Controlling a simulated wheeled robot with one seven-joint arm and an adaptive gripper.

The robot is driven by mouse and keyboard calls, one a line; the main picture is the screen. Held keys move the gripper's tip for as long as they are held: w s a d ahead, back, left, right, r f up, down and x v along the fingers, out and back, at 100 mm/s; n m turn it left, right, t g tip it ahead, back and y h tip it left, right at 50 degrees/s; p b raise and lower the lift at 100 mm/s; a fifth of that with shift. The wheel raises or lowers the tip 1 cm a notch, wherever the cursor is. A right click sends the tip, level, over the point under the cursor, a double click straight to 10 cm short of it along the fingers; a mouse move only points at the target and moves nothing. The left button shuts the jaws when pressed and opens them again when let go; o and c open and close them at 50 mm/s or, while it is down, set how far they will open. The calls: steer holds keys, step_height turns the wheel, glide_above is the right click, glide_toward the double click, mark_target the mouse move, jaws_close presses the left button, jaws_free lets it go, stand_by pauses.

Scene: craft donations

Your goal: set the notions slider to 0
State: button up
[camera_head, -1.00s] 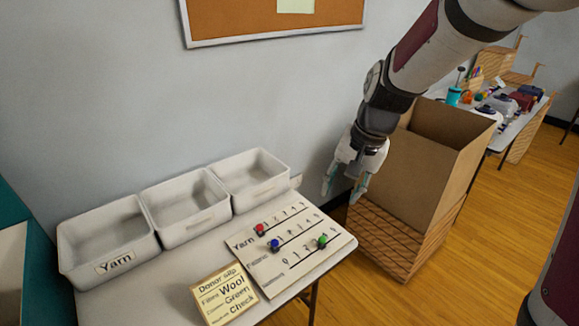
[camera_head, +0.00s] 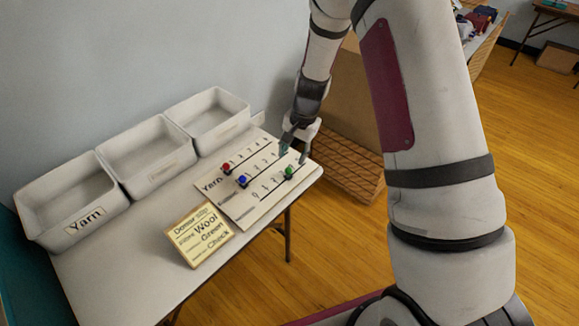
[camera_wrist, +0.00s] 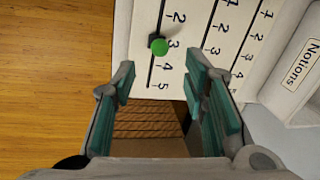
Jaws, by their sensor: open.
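The slider board (camera_head: 237,208) lies on the table with three numbered rows. The top row, labelled Yarn, has a red knob (camera_head: 226,167) and the middle row a blue knob (camera_head: 242,181). The lowest row's label is too small to read; its green knob (camera_head: 289,172) sits partway along. In the wrist view the green knob (camera_wrist: 158,46) is beside the 3 on its track. My gripper (camera_head: 294,153) is open and empty at the board's right end, its fingers (camera_wrist: 160,78) apart, with the knob just beyond them and not held.
Three white bins stand along the wall; the nearest (camera_head: 68,212) is labelled Yarn. The wrist view shows a bin labelled Notions (camera_wrist: 292,82).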

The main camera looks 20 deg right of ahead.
mark_target(289, 168)
steer(key=f, duration=0.5)
steer(key=w+a+f, duration=0.1)
steer(key=f, duration=0.1)
steer(key=shift+f, duration=0.15)
jaws_close()
